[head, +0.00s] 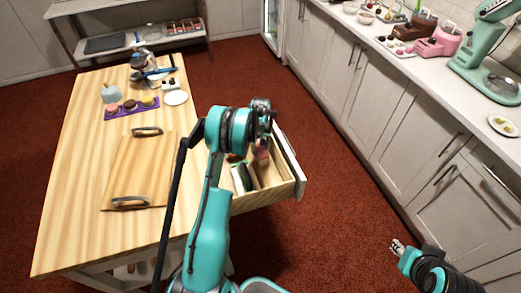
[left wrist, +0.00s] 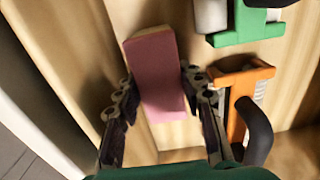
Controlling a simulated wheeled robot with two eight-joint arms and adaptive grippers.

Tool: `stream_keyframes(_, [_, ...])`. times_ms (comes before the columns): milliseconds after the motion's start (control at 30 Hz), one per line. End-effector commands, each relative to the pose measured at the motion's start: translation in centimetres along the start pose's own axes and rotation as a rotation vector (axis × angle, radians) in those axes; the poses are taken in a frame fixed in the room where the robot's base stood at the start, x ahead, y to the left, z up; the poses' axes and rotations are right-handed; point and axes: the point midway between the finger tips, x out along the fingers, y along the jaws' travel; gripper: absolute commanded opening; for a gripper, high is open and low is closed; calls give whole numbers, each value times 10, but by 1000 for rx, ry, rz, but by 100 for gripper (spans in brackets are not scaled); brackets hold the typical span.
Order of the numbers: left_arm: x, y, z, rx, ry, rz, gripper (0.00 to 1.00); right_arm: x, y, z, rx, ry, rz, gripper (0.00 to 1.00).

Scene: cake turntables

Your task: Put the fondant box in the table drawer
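The fondant box, a pink block with a pale end (head: 262,157), is inside the drawer space, just below my left gripper (head: 263,143). In the left wrist view the pink box (left wrist: 158,75) sits between the two fingers of my left gripper (left wrist: 158,82), with a finger against each side. Whether it touches the drawer floor is hard to see. The table drawer (head: 290,172) is pulled out at the table's right side. My right gripper (head: 398,247) is at the lower right, away from the table; its fingers are too small to read.
In the drawer are a green-framed item (left wrist: 250,27) and an orange item (left wrist: 240,85) beside the box. A cutting board (head: 138,172) and a purple tray (head: 131,110) lie on the table. Grey cabinets (head: 385,115) stand to the right across red floor.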

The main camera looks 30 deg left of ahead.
Motion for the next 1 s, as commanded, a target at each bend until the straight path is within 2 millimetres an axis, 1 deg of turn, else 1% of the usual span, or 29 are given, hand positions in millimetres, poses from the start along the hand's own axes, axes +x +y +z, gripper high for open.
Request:
stream_keyframes(300, [0, 0, 0, 0, 0, 0, 47, 0, 0, 0, 0, 0, 0, 34])
stream_keyframes(367, [-3, 0, 0, 0, 0, 0, 47, -2, 0, -1, 0, 0, 0, 34])
stream_keyframes(433, [-9, 0, 0, 0, 0, 0, 47, -5, 0, -4, 0, 0, 0, 34])
stream_keyframes(567, [-33, 0, 0, 0, 0, 0, 47, -14, 0, -10, 0, 0, 0, 34])
stream_keyframes(700, [-67, 0, 0, 0, 0, 0, 47, -25, 0, -18, 0, 0, 0, 34])
stream_keyframes(800, [-88, 0, 0, 0, 0, 0, 47, -31, 0, -22, 0, 0, 0, 34])
stream_keyframes(900, [-104, 0, 0, 0, 0, 0, 47, -36, 0, -26, 0, 0, 0, 34])
stream_keyframes(1000, [-116, 0, 0, 0, 0, 0, 47, -39, 0, -28, 0, 0, 0, 34])
